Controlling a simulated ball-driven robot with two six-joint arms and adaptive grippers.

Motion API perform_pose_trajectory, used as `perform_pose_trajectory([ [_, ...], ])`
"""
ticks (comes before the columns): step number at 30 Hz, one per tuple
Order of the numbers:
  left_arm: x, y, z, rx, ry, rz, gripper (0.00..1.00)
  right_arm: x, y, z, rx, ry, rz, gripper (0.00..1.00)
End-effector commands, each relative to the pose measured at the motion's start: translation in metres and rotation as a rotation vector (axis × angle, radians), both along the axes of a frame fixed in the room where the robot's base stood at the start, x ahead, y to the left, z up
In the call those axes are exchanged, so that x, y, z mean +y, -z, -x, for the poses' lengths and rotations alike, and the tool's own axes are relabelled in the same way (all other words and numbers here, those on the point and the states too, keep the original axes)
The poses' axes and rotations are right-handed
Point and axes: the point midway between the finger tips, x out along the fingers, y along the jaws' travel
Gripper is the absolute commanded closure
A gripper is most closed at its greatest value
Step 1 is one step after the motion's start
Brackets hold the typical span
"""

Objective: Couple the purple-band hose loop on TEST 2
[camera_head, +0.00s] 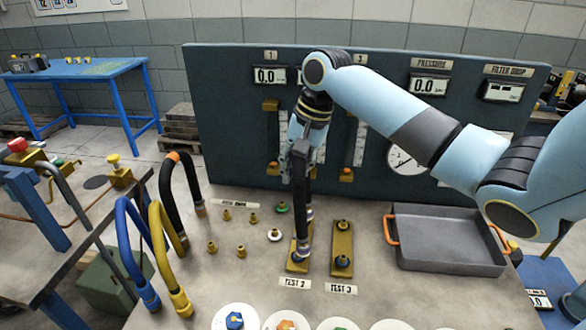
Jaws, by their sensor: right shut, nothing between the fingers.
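A dark hose loop (303,215) stands nearly edge-on at the brass TEST 2 plate (297,267). Its near end fitting (301,251) is at the plate's front port. Its far end is mostly hidden behind the near leg, so I cannot tell how it sits. No purple band shows clearly. My right gripper (300,158) points down at the top of the loop and overlaps it in the picture. It is shut with nothing held; its fingertips are hard to make out against the dark hose. My left gripper is out of view.
The TEST 3 plate (342,238) stands close on the right. Black orange-banded (184,180), blue (128,250) and yellow (163,255) hose loops stand at left. Small brass fittings lie between. A grey tray (450,264) sits at right. The gauge panel (225,120) rises behind.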

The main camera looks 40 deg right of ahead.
Motion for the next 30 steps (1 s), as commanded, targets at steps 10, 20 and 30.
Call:
perform_pose_trajectory([
  [10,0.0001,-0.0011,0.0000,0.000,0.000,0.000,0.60,0.0000,0.0000,0.0000,0.000,0.000,0.000,1.00],
  [20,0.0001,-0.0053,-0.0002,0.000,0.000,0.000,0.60,-0.0001,0.0019,0.0000,0.000,0.000,0.000,1.00],
  [30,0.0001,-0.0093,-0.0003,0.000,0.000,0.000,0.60,-0.0001,0.0040,0.0001,0.001,0.000,0.001,1.00],
])
